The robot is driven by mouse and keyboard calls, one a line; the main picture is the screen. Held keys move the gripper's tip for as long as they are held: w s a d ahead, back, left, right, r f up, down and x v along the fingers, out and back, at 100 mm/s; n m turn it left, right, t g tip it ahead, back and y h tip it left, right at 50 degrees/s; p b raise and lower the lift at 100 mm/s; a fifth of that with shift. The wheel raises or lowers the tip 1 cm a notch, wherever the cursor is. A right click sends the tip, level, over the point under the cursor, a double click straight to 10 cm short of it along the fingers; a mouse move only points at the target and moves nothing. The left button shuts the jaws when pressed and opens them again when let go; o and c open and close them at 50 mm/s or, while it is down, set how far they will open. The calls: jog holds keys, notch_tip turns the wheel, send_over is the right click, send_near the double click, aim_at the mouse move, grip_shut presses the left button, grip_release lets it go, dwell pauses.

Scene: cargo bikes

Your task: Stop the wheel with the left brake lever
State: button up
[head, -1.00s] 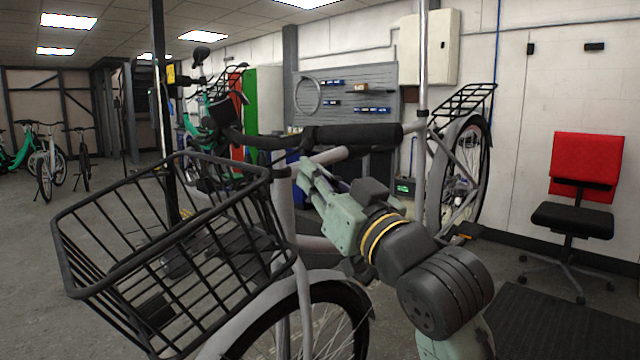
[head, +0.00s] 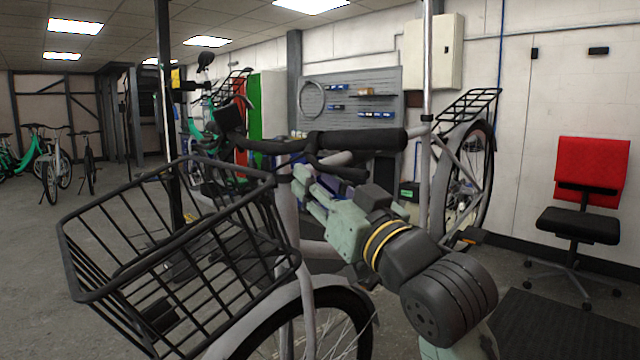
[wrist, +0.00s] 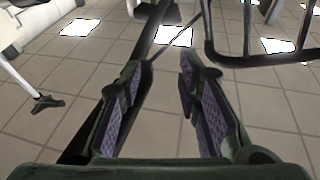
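The bicycle's handlebar ends in a black grip (head: 365,140) that points right in the head view. A thin dark brake lever (head: 322,158) curves below the grip, partly hard to make out. The front wheel (head: 325,325) shows below the grey fender. My gripper (head: 302,184) is just below the handlebar, near the lever. In the wrist view my gripper (wrist: 165,85) is open, with two purple-padded fingers apart. A dark bar (wrist: 152,45) runs beyond and behind the left finger; I cannot tell whether it is lever or handlebar. No contact can be made out.
A black wire basket (head: 78,250) stands in front of the handlebar, left of my arm; a dark frame (wrist: 212,45) also crosses the wrist view's upper right. A silver pole (head: 427,90) rises behind the grip.

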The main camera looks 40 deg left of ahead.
jog(key=v, duration=1.2)
